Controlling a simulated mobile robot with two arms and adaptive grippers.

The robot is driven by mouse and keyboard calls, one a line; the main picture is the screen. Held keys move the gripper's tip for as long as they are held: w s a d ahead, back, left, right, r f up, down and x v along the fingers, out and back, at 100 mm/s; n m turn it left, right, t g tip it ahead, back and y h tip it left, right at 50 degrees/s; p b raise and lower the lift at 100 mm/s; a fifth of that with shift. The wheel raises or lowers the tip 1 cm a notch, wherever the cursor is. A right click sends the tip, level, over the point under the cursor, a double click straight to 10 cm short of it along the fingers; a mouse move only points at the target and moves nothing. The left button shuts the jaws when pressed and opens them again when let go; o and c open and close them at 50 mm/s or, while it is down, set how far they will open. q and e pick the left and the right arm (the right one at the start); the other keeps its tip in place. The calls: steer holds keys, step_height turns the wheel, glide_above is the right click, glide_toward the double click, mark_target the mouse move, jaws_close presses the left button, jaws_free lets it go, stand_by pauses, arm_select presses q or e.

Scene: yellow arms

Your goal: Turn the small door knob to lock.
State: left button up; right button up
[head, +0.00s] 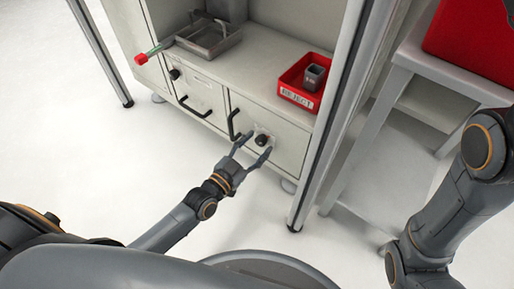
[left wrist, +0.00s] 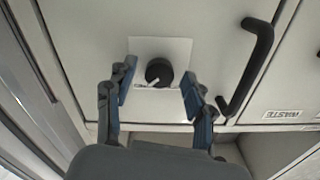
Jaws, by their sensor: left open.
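The small black door knob (head: 262,139) sits on a pale plate on the right cabinet door, at the upper part of the door beside its black bar handle (head: 235,124). In the left wrist view the knob (left wrist: 159,72) lies between and just beyond my open fingers, with a white pointer mark slanting to its lower left. My left gripper (head: 255,152) is open and empty in front of the knob; its fingertips stand on either side in the left wrist view (left wrist: 157,88). I cannot tell how far the tips are from the door. My right gripper is out of view.
A red bin labelled REJECT (head: 300,92) holding a grey cup stands on the cabinet top. A metal tray (head: 208,40) and a red-and-green item lie to the left. A grey frame post (head: 327,130) rises right of the door. The floor in front is clear.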

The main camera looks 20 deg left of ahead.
arm_select(q)
steer(key=shift+w+d, duration=0.1)
steer(key=shift+w, duration=0.25)
jaws_close()
